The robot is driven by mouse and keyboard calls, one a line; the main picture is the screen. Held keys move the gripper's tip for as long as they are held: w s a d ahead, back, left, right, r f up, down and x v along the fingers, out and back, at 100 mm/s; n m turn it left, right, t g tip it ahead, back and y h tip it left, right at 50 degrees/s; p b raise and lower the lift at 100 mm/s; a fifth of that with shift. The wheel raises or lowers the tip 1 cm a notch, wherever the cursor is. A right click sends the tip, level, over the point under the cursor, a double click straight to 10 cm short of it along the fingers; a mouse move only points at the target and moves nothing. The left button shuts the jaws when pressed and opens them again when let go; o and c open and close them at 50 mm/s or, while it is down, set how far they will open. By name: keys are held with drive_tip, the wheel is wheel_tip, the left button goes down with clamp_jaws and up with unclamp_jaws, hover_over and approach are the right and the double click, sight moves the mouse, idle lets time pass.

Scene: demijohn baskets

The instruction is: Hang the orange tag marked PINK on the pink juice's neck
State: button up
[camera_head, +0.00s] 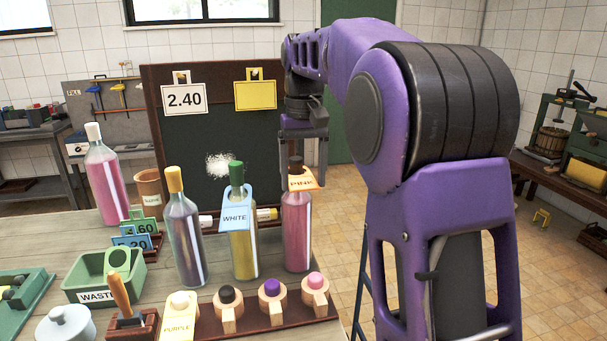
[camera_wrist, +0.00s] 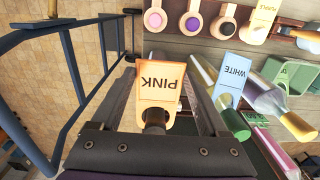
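The orange tag marked PINK (camera_head: 304,181) sits around the neck of a black-capped bottle of pinkish-red juice (camera_head: 297,235) at the right table edge. In the wrist view the tag (camera_wrist: 160,88) lies between my fingers, and a dark round cap (camera_wrist: 153,121) shows at its hole end. My gripper (camera_head: 303,172) is over this bottle's top, with one finger on each side and gaps beside the tag, so it looks open. Another bottle of pink juice (camera_head: 106,185), with a white cap and no tag, stands at the far left.
A green-capped yellow bottle (camera_head: 244,240) wears a blue WHITE tag (camera_head: 235,218). A yellow-capped purple bottle (camera_head: 184,240) stands beside it. A rack with several round-knobbed tag pegs (camera_head: 250,322) lies in front. A green WASTE bin (camera_head: 104,280) is left. A chalkboard (camera_head: 210,140) stands behind.

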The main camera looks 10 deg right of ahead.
drive_tip(key=shift+o, duration=1.4)
wheel_tip(320, 180, up, 17)
drive_tip(key=p, duration=0.5)
drive_tip(key=shift+r, duration=0.2)
